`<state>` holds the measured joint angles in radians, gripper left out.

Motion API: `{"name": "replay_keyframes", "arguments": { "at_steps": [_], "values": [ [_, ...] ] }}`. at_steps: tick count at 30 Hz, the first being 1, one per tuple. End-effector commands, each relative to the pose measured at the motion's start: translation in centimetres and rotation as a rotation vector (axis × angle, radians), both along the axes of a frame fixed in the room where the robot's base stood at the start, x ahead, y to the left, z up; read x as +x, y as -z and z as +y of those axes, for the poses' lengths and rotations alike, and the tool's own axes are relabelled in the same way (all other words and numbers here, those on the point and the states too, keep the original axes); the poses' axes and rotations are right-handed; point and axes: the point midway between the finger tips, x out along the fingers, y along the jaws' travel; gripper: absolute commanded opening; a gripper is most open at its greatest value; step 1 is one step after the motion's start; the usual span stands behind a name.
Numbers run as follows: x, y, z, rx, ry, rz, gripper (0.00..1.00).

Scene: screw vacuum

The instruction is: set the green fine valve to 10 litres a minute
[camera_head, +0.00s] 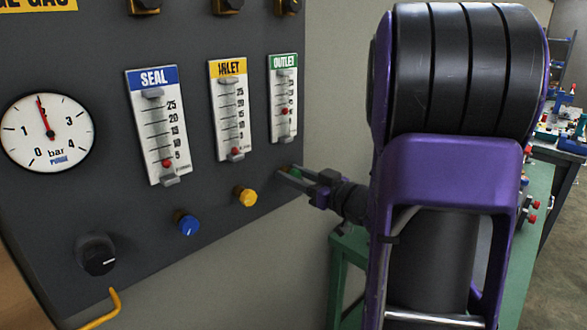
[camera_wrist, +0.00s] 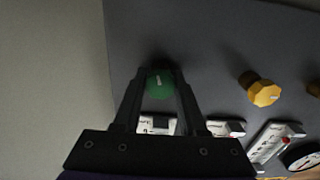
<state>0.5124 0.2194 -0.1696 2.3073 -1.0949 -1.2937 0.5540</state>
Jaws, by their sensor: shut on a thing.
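The green fine valve (camera_wrist: 160,84) is a round knob on the dark panel. In the wrist view it sits between my two fingertips. In the head view only a bit of the green knob (camera_head: 295,171) shows between the fingers. My gripper (camera_head: 290,175) is shut on it, reaching in from the right. The OUTLET flowmeter (camera_head: 284,98), with a green header, is above the valve. Its red float (camera_head: 285,111) stands in the lower half of the scale, around the 10 mark. The figures are too small to read exactly.
The INLET flowmeter (camera_head: 230,110) and SEAL flowmeter (camera_head: 157,125) stand to the left. The yellow knob (camera_head: 246,196) and blue knob (camera_head: 187,223) are left of my gripper. A pressure gauge (camera_head: 47,133) and black knob (camera_head: 98,255) are farther left. A green bench (camera_head: 345,270) is below right.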

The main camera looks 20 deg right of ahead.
Motion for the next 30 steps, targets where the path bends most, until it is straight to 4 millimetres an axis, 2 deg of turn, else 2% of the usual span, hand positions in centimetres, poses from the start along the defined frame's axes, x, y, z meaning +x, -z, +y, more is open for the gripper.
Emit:
{"name": "replay_keyframes", "arguments": {
  "at_steps": [1,6,16,17,21,22,30],
  "values": [
    [-0.02,-0.44,0.0,0.05,0.0,0.023,0.0],
    [-0.02,-0.17,-0.05,0.174,0.0,0.066,0.0],
    [-0.01,0.06,-0.06,0.196,0.0,0.072,0.0],
    [-0.01,0.06,-0.06,0.196,0.0,0.072,0.43],
    [-0.01,0.05,-0.06,0.196,0.0,0.072,0.68],
    [-0.01,0.05,-0.06,0.195,0.001,0.072,0.71],
    [-0.04,0.02,-0.08,0.194,0.001,0.072,0.71]
  ]
}}
